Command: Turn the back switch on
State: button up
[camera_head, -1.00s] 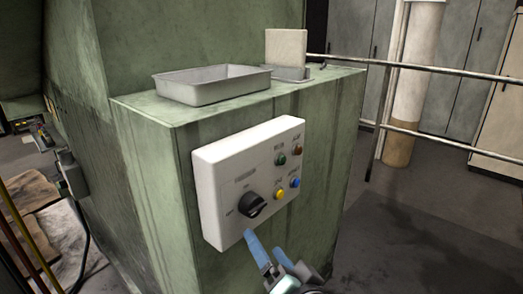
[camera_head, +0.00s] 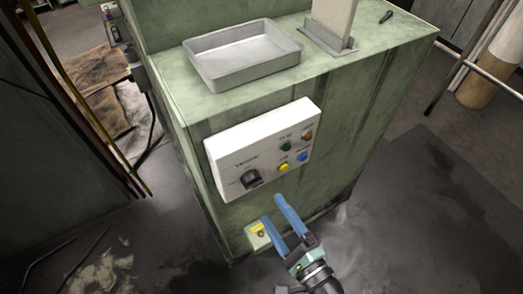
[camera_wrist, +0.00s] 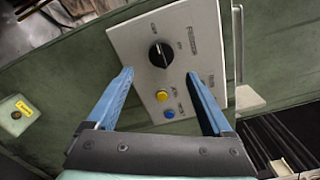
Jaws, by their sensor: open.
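A white control panel (camera_head: 224,152) is mounted on the front of the green machine cabinet. It carries a black rotary switch (camera_head: 250,179) at its lower left and several coloured buttons at its right. In the wrist view the black switch (camera_wrist: 161,54) sits beyond my fingers, between their tips in the picture. My gripper (camera_head: 272,208) is open and empty, with two blue fingers, in front of the cabinet below the panel. It touches nothing that I can see. In the wrist view my gripper (camera_wrist: 159,75) frames the panel (camera_wrist: 203,38). I cannot tell which switch is the back one.
A small box with a yellow label (camera_head: 258,233) is low on the cabinet, left of my gripper. A grey metal tray (camera_head: 245,77) stands on the cabinet top (camera_head: 330,75). A metal railing (camera_head: 470,60) is at the right. The floor to the right is clear.

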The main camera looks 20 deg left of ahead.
aim_at(256, 186)
jog(key=shift+n, duration=0.5)
jog(key=b+x, duration=0.1)
jog(key=x, duration=0.3)
jog(key=b+x, duration=0.2)
jog(key=x, duration=0.2)
jog(key=shift+a+f, duration=0.2)
jog(key=shift+f, duration=0.05)
jog(key=n+b, duration=0.7)
jog(key=n, duration=0.1)
jog(key=shift+r, duration=0.1)
jog(key=shift+r+n+b, duration=0.25)
jog(key=shift+n+b, duration=0.6)
jog(key=shift+n, duration=0.05)
jog(key=shift+c, duration=0.3)
grip_shut()
